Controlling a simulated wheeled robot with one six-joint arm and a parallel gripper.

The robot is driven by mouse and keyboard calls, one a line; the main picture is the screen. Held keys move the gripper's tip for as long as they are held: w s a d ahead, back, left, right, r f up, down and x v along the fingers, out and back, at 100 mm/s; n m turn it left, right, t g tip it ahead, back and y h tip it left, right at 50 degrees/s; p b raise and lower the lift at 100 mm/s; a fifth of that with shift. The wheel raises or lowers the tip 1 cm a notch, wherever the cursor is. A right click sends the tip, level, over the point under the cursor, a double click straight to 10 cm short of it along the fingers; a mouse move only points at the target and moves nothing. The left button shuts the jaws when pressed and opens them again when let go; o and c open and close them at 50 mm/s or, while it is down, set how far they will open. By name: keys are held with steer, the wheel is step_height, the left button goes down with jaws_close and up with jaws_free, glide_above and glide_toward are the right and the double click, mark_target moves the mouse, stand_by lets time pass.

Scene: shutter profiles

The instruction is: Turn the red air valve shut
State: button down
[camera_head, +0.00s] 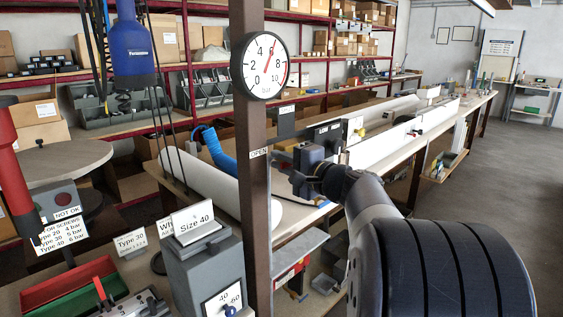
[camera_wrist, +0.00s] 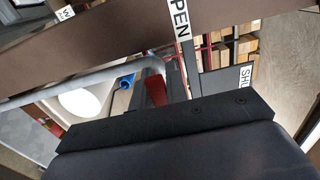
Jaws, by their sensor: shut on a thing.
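The red air valve handle (camera_wrist: 157,91) shows in the wrist view just beyond the dark edge of my gripper (camera_wrist: 160,112). My gripper is shut on it, though the contact itself is mostly hidden. An OPEN label (camera_wrist: 179,18) is above the handle and a SHUT label (camera_wrist: 244,78) is to its right. In the head view my gripper (camera_head: 303,180) is at the right side of the brown post (camera_head: 256,200), and the valve is hidden there. The OPEN label (camera_head: 258,152) is on the post. The round gauge (camera_head: 265,66) has its red needle pointing up and slightly right, near 6.
A grey Size 40 box (camera_head: 205,265) stands left of the post. A blue tool (camera_head: 132,50) hangs at upper left. Red and green trays (camera_head: 68,285) lie at lower left. A long workbench (camera_head: 380,150) runs behind my arm. Open floor (camera_head: 500,180) is at right.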

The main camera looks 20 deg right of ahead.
mark_target(287, 131)
stand_by(0.3)
steer(key=r+m+p, duration=0.1)
steer(key=m+p, duration=0.1)
steer(key=m, duration=0.1)
steer(key=d+r+m+p, duration=0.1)
steer(key=m, duration=0.2)
steer(key=r+m+p, duration=0.2)
steer(key=shift+w+d+m+p, duration=0.25)
steer(key=shift+m+p, duration=0.05)
steer(key=shift+m, duration=0.1)
steer(key=m+p, duration=0.1)
steer(key=d+r+m+p, duration=0.1)
steer(key=shift+w+m, duration=0.2)
steer(key=shift+m, duration=0.2)
steer(key=m+p, duration=0.1)
steer(key=d+m+p, duration=0.1)
steer(key=shift+w+r+m+p, duration=0.15)
steer(key=shift+r+m+p, duration=0.15)
steer(key=shift+p, duration=0.1)
steer(key=shift+w+d+m+p, duration=0.2)
steer(key=shift+d+m+p, duration=0.25)
steer(key=shift+m+p, duration=0.6)
steer(key=shift+w+d+f+m+p, duration=0.1)
steer(key=shift+d+m+p, duration=0.25)
steer(key=shift+m+p, duration=0.4)
steer(key=shift+f, duration=0.1)
